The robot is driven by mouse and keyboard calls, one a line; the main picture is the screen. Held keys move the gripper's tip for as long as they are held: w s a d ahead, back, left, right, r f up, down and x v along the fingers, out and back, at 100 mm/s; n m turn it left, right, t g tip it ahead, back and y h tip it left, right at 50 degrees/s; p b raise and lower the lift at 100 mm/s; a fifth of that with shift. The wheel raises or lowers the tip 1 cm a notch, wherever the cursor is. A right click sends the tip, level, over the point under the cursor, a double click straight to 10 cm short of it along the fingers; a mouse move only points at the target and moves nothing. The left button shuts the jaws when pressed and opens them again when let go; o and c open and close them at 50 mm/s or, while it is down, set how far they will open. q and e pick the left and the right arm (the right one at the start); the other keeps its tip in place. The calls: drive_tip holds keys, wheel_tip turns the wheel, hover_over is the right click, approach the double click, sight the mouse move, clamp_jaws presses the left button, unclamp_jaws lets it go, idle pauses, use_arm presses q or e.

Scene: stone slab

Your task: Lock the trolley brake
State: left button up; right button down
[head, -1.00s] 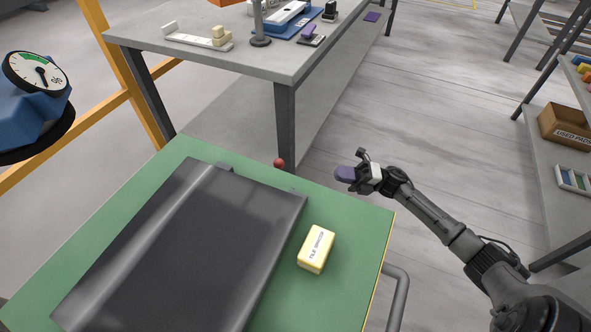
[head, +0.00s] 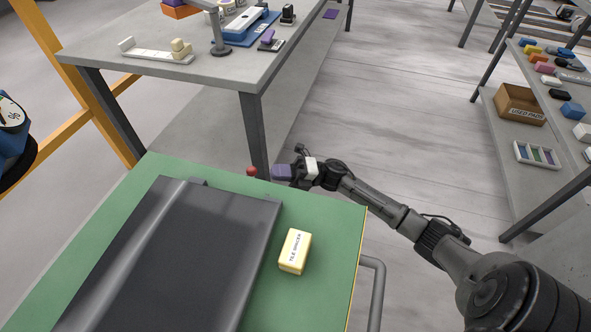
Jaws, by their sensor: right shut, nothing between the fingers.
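The trolley has a green top (head: 333,225) with a dark stone slab (head: 185,255) on it. A red ball knob (head: 251,171), which looks like the brake lever's handle, shows at the trolley's far edge; its lower part is hidden. My right gripper (head: 280,172), with purple fingertips, is shut and empty. It is just right of the red knob in the picture, with its tips pointing at it. I cannot tell whether they touch. My left gripper is out of view.
A yellow-white tile spacer block (head: 295,251) lies on the green top, right of the slab. A grey workbench (head: 170,78) stands behind the trolley. A shelf with a cardboard box (head: 519,105) is at right. Open floor lies between.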

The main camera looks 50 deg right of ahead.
drive_tip(key=shift+x, duration=1.8)
